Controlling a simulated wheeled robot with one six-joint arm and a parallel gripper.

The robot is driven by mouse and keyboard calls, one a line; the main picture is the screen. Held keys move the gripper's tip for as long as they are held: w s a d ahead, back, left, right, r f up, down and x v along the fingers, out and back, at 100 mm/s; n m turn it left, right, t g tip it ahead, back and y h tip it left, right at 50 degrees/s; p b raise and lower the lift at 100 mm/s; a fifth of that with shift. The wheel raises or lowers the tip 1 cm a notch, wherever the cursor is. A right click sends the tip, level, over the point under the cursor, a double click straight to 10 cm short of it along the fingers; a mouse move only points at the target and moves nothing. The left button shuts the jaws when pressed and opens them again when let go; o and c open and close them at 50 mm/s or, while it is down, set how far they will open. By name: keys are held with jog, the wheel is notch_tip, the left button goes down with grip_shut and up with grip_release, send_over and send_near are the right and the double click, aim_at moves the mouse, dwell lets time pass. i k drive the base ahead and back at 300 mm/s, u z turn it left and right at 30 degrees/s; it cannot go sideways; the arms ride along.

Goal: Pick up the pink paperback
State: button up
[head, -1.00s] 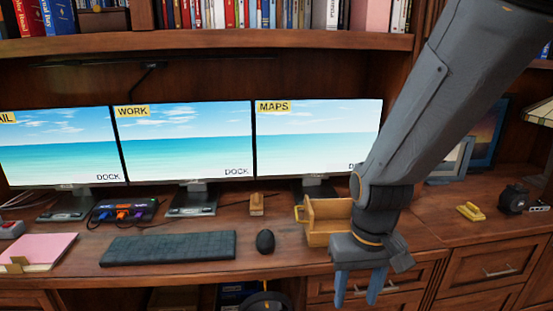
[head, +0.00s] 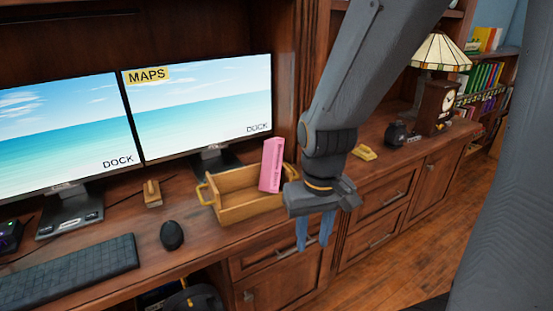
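A pink paperback (head: 271,165) stands upright, slightly tilted, at the right end of a wooden tray (head: 226,215) with yellow handles on the desk. My gripper (head: 315,233) points down in front of the desk edge, to the right of the tray and nearer to me. Its two blue fingers are apart with nothing between them.
Monitors (head: 197,110) stand behind the tray. A mouse (head: 171,235), keyboard (head: 80,272) and small wooden block (head: 152,194) are left of it. A yellow object (head: 363,153), clock (head: 436,107) and lamp (head: 440,52) are to the right. Floor (head: 385,262) is open at right.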

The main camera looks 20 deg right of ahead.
aim_at(273, 147)
jog(key=i, duration=0.6)
jog(key=u, duration=1)
